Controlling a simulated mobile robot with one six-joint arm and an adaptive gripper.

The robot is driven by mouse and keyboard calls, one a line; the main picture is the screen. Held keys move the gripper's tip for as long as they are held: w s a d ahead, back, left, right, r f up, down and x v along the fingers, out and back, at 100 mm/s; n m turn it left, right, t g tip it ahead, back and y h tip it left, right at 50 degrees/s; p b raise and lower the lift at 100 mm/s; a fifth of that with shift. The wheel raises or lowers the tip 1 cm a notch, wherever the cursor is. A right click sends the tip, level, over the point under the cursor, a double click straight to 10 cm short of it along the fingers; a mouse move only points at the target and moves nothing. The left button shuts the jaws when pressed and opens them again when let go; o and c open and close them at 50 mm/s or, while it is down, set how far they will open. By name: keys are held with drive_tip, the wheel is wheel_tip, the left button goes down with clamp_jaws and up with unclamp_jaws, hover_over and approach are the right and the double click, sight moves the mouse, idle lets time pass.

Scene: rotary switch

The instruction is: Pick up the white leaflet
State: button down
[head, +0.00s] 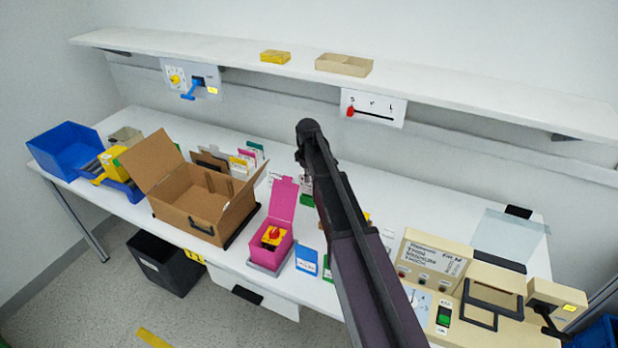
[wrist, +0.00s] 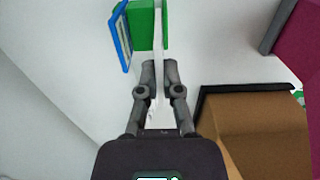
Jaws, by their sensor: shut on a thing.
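The white leaflet (wrist: 158,35) shows edge-on in the wrist view as a thin pale strip between my fingers. My gripper (wrist: 159,72) is shut on it, with one finger on each side. A green piece (wrist: 143,28) and a blue-framed card (wrist: 121,38) are just beyond the fingertips, close to the leaflet. Whether the leaflet touches them or the table, I cannot tell. In the head view my arm covers most of the gripper and the leaflet.
The open cardboard box (head: 205,190) stands left of my arm, also close in the wrist view (wrist: 262,135). A magenta box (head: 284,205) stands between them. The beige machine (head: 470,290) is at right. A shelf (head: 420,88) runs above the table (head: 430,205).

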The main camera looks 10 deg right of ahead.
drive_tip(key=shift+r+p, duration=1.85)
drive_tip(key=shift+r, duration=0.45)
drive_tip(key=shift+r, duration=0.1)
wheel_tip(320, 180, up, 10)
drive_tip(key=p, duration=1)
drive_tip(key=shift+s, duration=0.1)
